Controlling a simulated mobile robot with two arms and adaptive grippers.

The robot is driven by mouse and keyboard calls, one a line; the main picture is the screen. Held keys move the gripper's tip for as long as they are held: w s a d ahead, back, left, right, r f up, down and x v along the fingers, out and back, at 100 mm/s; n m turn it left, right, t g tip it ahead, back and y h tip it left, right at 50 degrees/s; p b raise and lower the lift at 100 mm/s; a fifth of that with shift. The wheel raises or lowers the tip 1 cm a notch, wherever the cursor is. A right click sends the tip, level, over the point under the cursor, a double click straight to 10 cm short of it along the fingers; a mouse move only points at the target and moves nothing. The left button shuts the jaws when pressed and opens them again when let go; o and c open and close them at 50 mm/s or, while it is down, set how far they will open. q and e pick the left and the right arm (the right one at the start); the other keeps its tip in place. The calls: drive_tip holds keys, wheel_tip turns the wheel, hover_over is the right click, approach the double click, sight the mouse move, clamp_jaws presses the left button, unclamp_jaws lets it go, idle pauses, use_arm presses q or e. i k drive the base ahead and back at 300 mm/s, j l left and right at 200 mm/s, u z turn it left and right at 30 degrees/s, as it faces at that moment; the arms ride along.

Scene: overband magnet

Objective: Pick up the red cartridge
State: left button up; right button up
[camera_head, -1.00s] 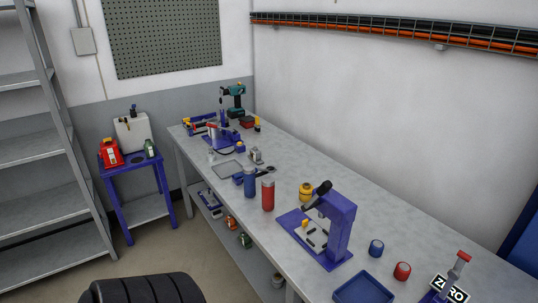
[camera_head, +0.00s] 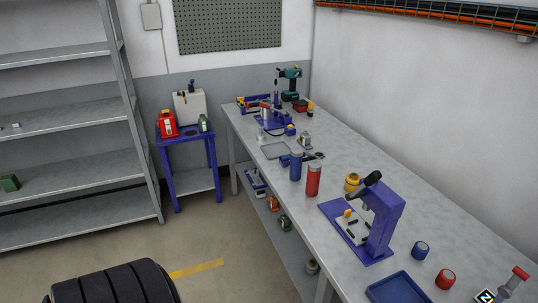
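A red cylinder (camera_head: 313,180), which looks like the red cartridge, stands upright on the grey workbench (camera_head: 352,143). It has a paler top. A similar blue cylinder (camera_head: 296,167) stands close to its left. A smaller, short red round piece (camera_head: 445,279) lies near the bench's front right, beside a short blue one (camera_head: 420,250). Neither of my grippers shows in the head view.
A blue press-like fixture (camera_head: 383,222) and a yellow round part (camera_head: 352,182) stand right of the red cylinder. A blue tray (camera_head: 399,289) is near the front. A blue side table (camera_head: 187,160) and grey shelves (camera_head: 70,115) are at left. Open floor shows between.

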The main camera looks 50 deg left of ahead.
sight(314, 176)
drive_tip(key=l+u, duration=0.1)
drive_tip(key=u, duration=0.35)
drive_tip(key=l+u, duration=0.15)
drive_tip(key=u, duration=0.3)
drive_tip(key=l+u, duration=0.15)
drive_tip(key=u, duration=0.35)
